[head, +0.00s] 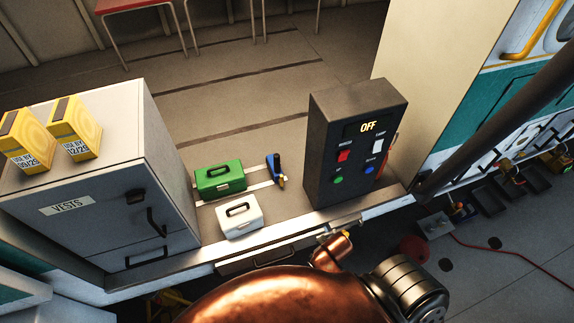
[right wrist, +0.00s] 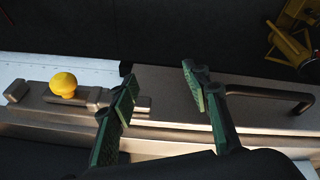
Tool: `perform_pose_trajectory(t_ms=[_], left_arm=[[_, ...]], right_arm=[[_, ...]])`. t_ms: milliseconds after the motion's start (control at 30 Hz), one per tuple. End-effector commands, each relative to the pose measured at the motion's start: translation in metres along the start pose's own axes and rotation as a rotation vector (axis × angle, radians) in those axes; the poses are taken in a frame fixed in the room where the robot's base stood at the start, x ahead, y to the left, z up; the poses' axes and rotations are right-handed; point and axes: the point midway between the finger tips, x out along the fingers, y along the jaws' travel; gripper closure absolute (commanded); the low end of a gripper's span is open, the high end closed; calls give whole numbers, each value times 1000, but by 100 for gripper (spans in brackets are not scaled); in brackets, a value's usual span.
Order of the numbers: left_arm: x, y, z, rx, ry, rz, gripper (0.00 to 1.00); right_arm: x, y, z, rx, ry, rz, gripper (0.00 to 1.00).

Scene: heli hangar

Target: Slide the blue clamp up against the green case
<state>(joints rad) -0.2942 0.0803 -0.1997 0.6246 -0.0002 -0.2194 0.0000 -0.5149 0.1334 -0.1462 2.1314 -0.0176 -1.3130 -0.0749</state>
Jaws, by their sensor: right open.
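My right gripper (right wrist: 159,78) is open and empty in the right wrist view, over a metal ledge between a yellow knob and a dark handle. Neither the case nor the clamp shows in that view. My right gripper's fingers cannot be made out in the head view. My left gripper is not in view.
A white case (head: 239,216) sits in front of the green case. A dark control box (head: 352,145) reading OFF stands right of the clamp. The grey VESTS cabinet (head: 110,180) is at left, with yellow boxes (head: 75,128) on top. The yellow knob (right wrist: 63,84) and dark handle (right wrist: 270,95) flank my fingers.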

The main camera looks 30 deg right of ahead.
Motion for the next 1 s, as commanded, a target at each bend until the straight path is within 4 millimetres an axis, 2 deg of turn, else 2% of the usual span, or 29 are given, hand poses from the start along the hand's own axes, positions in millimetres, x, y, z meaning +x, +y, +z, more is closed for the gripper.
perform_pose_trajectory(t_ms=[33, 100, 200, 267, 467, 667, 800, 900, 1000], left_arm=[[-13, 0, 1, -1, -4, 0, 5], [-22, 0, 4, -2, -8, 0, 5], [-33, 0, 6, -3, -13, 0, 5], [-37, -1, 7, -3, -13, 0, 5], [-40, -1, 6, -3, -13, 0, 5], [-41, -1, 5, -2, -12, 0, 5], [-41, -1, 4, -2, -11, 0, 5], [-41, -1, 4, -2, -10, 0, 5], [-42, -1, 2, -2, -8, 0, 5]], right_arm=[[-31, 6, -11, -12, 15, 8, 56], [-61, 12, -22, -51, 31, 24, 56], [-98, 23, -44, -175, 64, 63, 56], [-112, 31, -61, -310, 88, 104, 56], [-123, 49, -117, -795, 140, 264, 56], [-123, 64, -190, -1443, 129, 521, 56], [-128, 67, -243, -1951, 44, 757, 56], [-131, 66, -271, -2231, -41, 901, 56], [-134, 64, -289, -2422, -120, 1006, 56]])
